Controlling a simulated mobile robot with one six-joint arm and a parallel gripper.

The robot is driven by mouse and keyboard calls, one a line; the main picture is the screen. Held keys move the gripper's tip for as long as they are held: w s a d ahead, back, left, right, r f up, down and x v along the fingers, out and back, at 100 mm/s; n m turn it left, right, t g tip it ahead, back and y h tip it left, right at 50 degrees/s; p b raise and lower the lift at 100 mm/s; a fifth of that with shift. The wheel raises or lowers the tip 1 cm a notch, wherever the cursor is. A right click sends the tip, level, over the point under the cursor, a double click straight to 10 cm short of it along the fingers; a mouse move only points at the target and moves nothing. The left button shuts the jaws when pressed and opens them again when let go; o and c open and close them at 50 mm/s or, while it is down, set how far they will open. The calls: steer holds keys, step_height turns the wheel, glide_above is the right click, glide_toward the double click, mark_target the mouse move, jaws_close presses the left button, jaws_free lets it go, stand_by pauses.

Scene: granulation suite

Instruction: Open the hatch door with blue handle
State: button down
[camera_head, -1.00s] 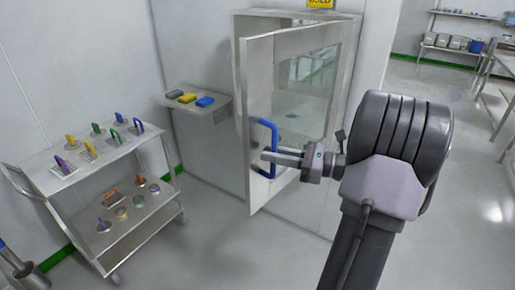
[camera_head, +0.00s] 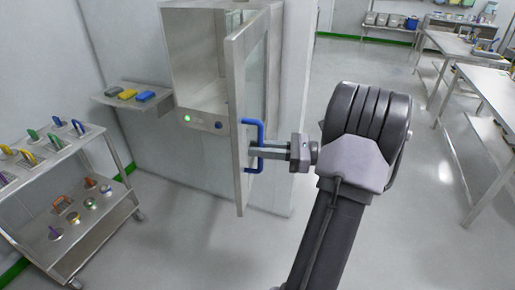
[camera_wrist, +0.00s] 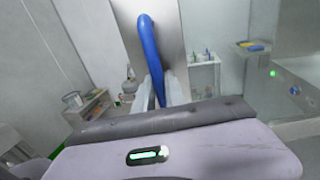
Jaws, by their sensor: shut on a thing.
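The hatch door (camera_head: 238,100) is a metal-framed door with a glass pane, hinged on its right side and swung well open. The hatch (camera_head: 196,60) behind it shows an empty-looking metal interior. The blue handle (camera_head: 262,130) is a vertical bar on the door's outer face. My gripper (camera_head: 256,151) is shut on the blue handle near its lower part. In the wrist view the blue handle (camera_wrist: 149,50) runs down between my fingers, with the door's metal edge behind it.
A wall shelf (camera_head: 112,98) with grey, yellow and blue blocks is left of the hatch. A trolley (camera_head: 80,150) with several handled tools stands at the left. Steel tables (camera_head: 470,85) stand at the far right. The floor between is clear.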

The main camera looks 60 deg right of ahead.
steer(key=c, duration=1.4)
jaws_free()
steer(key=p+v, duration=0.5)
steer(key=v, duration=1.2)
steer(key=shift+s, duration=0.2)
steer(key=shift+d, duration=0.15)
